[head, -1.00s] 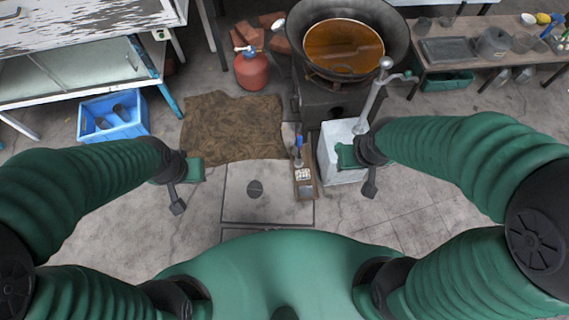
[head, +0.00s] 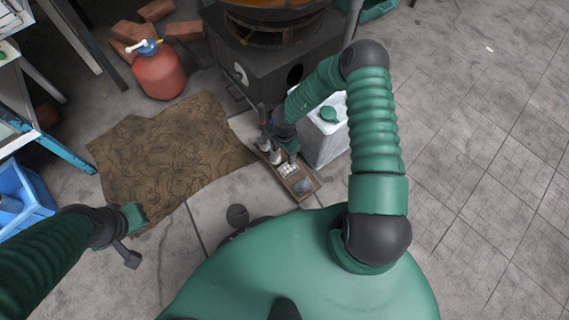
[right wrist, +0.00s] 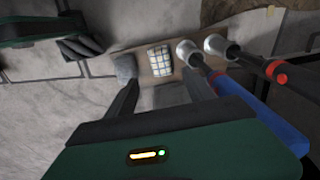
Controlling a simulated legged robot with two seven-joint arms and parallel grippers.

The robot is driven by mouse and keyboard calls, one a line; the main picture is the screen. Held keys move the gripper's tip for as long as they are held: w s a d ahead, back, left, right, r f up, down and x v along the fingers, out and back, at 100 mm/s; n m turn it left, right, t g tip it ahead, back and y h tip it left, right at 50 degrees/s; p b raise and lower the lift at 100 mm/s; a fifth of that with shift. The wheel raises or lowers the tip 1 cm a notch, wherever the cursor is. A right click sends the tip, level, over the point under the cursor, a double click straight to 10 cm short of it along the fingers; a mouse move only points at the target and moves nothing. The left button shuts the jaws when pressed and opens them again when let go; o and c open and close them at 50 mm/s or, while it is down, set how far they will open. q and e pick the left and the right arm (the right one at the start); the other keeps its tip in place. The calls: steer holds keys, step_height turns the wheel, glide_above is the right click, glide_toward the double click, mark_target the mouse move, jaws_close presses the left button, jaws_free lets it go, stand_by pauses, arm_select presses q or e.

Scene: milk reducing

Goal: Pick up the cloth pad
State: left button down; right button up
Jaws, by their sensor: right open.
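A small wooden tray (head: 310,194) on the floor holds a white, grid-patterned pad (head: 289,169), which looks like the cloth pad. In the right wrist view the pad (right wrist: 160,60) lies flat between a grey square piece (right wrist: 125,66) and two metal tool heads (right wrist: 187,48). My right gripper (head: 289,148) hangs over the tray near the pad. In the right wrist view its two fingers (right wrist: 160,88) are apart with nothing between them, pointing toward the pad. My left gripper (head: 133,236) is at the left, away from the tray; its jaws are unclear.
Red-banded dark and blue tool handles (right wrist: 258,110) rise close to my right gripper. A white canister (head: 325,140) stands right of the tray, beside a dark stove (head: 255,65). A brown mat (head: 165,155), red gas bottle (head: 158,73) and blue crate (head: 35,210) are left.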

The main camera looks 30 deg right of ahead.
steer(key=f+b, duration=0.2)
steer(key=f, duration=0.1)
steer(key=d+f+b, duration=0.1)
steer(key=f+b, duration=0.1)
steer(key=f, duration=0.2)
steer(key=f+b, duration=0.1)
steer(key=f, duration=0.3)
steer(key=shift+d+f+b, duration=0.2)
steer(key=shift+d+b, duration=0.05)
steer(key=shift+b, duration=0.15)
steer(key=shift+a+f+b, duration=0.2)
steer(key=shift+f+b, duration=0.2)
steer(key=f+b, duration=0.2)
steer(key=d+f+b, duration=0.1)
steer(key=f+b, duration=0.1)
steer(key=f, duration=0.1)
steer(key=shift+b, duration=0.3)
steer(key=shift+r, duration=0.2)
arm_select(q)
step_height(320, 180, down, 11)
steer(key=d, duration=0.1)
steer(key=shift+d, duration=0.3)
arm_select(e)
steer(key=c, duration=1.2)
